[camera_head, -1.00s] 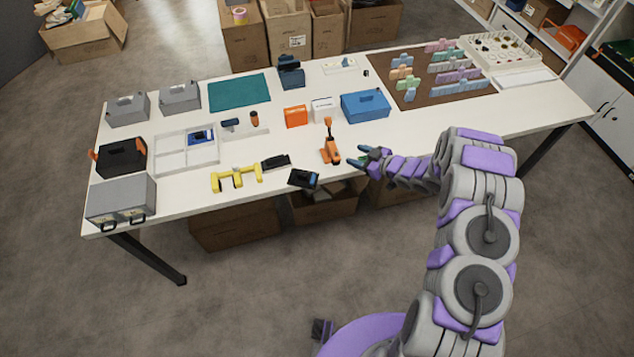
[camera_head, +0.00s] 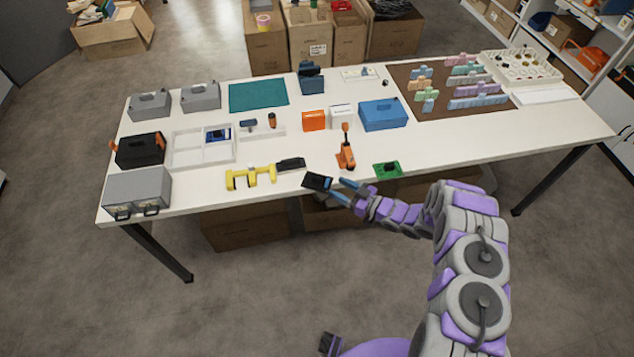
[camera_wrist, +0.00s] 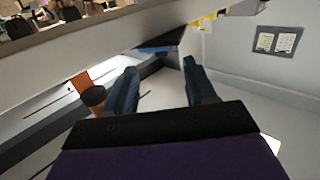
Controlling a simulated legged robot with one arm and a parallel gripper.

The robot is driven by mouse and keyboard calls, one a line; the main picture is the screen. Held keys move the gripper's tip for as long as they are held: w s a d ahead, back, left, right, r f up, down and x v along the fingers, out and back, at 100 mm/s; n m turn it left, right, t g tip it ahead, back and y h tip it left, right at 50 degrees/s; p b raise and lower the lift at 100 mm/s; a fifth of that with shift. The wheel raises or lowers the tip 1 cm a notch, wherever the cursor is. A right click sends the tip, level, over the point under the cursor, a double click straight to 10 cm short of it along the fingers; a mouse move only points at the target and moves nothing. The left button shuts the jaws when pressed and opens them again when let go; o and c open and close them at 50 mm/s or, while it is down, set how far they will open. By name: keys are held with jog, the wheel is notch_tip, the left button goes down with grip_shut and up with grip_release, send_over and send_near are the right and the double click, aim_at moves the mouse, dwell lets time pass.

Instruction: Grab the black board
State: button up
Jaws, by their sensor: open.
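The black board (camera_head: 316,181) lies at the front edge of the white table, with a bluish patch on its top. My gripper (camera_head: 341,190) is open and empty, just right of the board at the table's edge, with its fingers pointing left at it. In the wrist view the two blue fingers stand apart (camera_wrist: 160,82). A dark, blue-topped thing, which looks like the board (camera_wrist: 155,50), shows beyond and between the fingertips. I see no finger closed around it, and contact cannot be told.
An orange tool (camera_head: 346,155) stands just behind my gripper. A green board (camera_head: 388,169) lies to the right. A yellow part (camera_head: 250,177) and a dark block (camera_head: 290,164) are to the left. Open floor (camera_head: 280,290) lies in front of the table (camera_head: 455,145).

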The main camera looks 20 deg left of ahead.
aim_at(322, 180)
jog(key=x, duration=0.4)
jog(key=shift+w, duration=0.1)
jog(key=shift+s+r+b+x, duration=0.15)
jog(key=shift+b+x, duration=0.3)
jog(key=shift+x, duration=0.95)
jog(key=shift+s+r+b+x, duration=0.15)
jog(key=shift+b+x, duration=0.25)
jog(key=shift+x, duration=0.95)
jog(key=shift+f, duration=0.1)
jog(key=shift+c, duration=1.3)
grip_shut()
